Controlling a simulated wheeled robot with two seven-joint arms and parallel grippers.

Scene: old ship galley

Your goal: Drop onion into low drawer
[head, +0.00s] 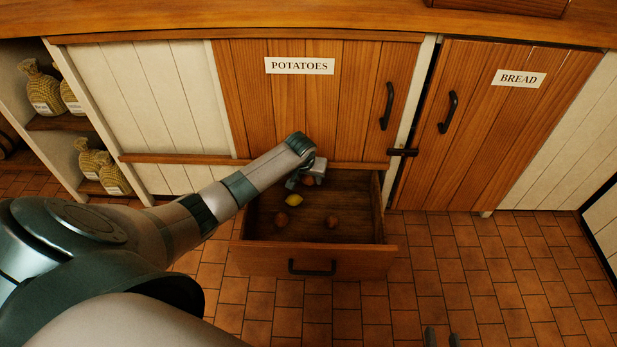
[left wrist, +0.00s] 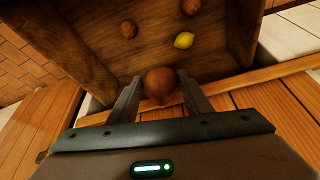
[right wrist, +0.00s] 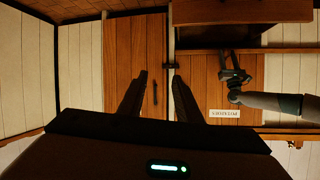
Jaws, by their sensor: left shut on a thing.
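The onion (left wrist: 160,84), round and brown, sits between the two fingers of my left gripper (left wrist: 158,92) in the left wrist view. My left gripper (head: 308,181) is shut on it over the back part of the open low drawer (head: 350,262) in the head view. The onion is mostly hidden there by the gripper. The drawer's wooden floor also shows below the fingers in the left wrist view. My right gripper (right wrist: 158,88) is open and empty; its dark fingertips (head: 441,337) show at the bottom of the head view, over the floor.
In the drawer lie a yellow lemon (head: 294,200) and brown round items (head: 281,219), (head: 332,221), spaced apart. The POTATOES door (head: 345,100) and the BREAD door (head: 480,130) are shut. Sacks (head: 42,90) fill shelves at left. The tiled floor (head: 490,270) is clear.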

